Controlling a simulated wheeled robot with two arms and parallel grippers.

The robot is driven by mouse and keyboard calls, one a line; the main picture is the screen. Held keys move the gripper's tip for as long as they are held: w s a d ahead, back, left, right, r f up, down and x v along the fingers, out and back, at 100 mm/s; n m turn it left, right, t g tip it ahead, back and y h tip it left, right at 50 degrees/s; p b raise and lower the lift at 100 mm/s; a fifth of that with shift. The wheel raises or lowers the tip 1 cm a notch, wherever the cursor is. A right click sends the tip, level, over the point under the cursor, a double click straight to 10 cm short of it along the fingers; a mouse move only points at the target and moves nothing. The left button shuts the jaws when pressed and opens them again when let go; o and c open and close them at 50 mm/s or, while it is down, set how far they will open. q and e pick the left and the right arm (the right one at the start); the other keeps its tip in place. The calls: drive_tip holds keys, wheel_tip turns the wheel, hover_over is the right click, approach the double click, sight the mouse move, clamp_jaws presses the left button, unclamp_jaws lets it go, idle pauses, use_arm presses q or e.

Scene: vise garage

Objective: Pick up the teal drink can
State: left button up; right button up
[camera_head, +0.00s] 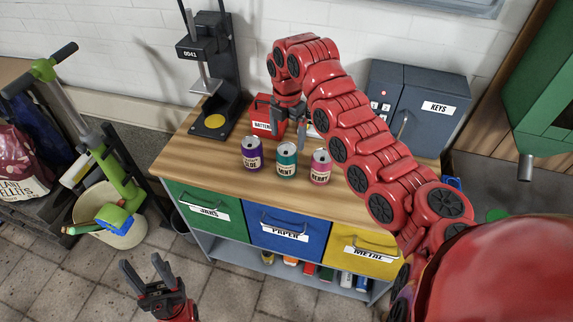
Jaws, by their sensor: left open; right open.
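The teal drink can (287,161) stands upright on the wooden bench top, between a purple can (252,155) on its left and a pink can (320,167) on its right. My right arm reaches in from the right, and its gripper (290,136) points down just behind the teal can. That gripper is open, and its fingers look apart from the can. My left gripper (150,272) is open and empty, low over the floor at the lower left, well away from the bench.
A black press (211,70) stands at the bench's back left. A red battery box (266,118) is behind the cans, and a dark key cabinet (430,100) is at the back right. The bench top (195,155) is clear left of the cans. A bucket (100,225) stands on the floor at left.

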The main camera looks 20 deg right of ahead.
sight(288, 150)
wheel_tip(288, 150, down, 5)
drive_tip(key=shift+f+p, duration=0.1)
drive_tip(key=shift+p, duration=1)
wheel_tip(288, 150, down, 5)
drive_tip(key=p, duration=0.3)
drive_tip(key=shift+w+a, duration=0.15)
drive_tip(key=shift+f, duration=0.35)
drive_tip(key=c, duration=1.2)
drive_tip(key=shift+o, duration=0.2)
